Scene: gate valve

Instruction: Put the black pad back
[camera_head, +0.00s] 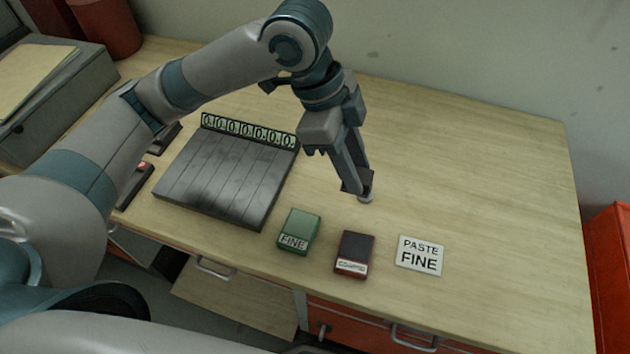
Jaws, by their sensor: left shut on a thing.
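A dark block (356,251) with a reddish edge and a white label lies near the front of the table; it is the closest match to a black pad, but I cannot tell for sure. My left gripper (358,185) points down over the middle of the table, behind this block and apart from it. It is shut on a small grey round piece (366,198) at its fingertips. The fingers hide most of this piece, and I cannot tell whether it touches the table. My right gripper is not in view.
A green block (299,232) labelled FINE lies left of the dark block, and a white card (420,255) reading PASTE FINE lies right. A dark grooved plate (222,178) with a row of marked tiles (248,130) stands left. The wooden table (480,160) is clear at right.

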